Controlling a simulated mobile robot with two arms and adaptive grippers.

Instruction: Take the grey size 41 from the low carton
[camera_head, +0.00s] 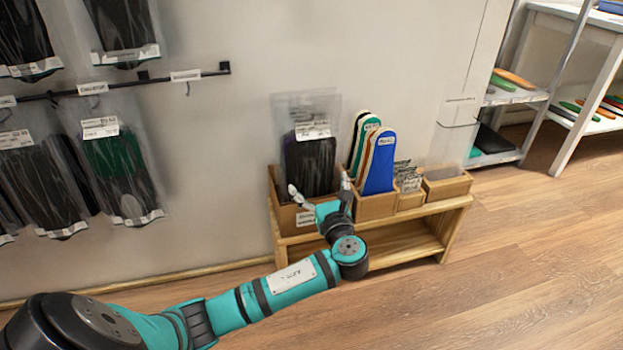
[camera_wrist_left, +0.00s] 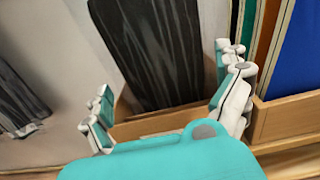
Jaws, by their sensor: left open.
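A carton (camera_head: 287,217) stands at the left end of a low wooden bench, with a white label on its front. Dark grey-black insoles (camera_head: 311,163) in clear packs stand upright in it; the print on their white tags is too small to read. My left gripper (camera_head: 319,184) is open at the carton's front, its fingers spread to either side of the dark insoles. In the left wrist view the gripper (camera_wrist_left: 168,82) is empty, with a dark insole (camera_wrist_left: 158,45) between and beyond its fingers. I cannot tell which pack is size 41. My right gripper is not in view.
A box of coloured insoles with a blue one (camera_head: 379,162) in front stands just right of the carton. Smaller boxes (camera_head: 447,187) follow on the bench (camera_head: 455,207). Packs (camera_head: 118,165) hang on the left wall. White shelves stand at right; the floor in front is clear.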

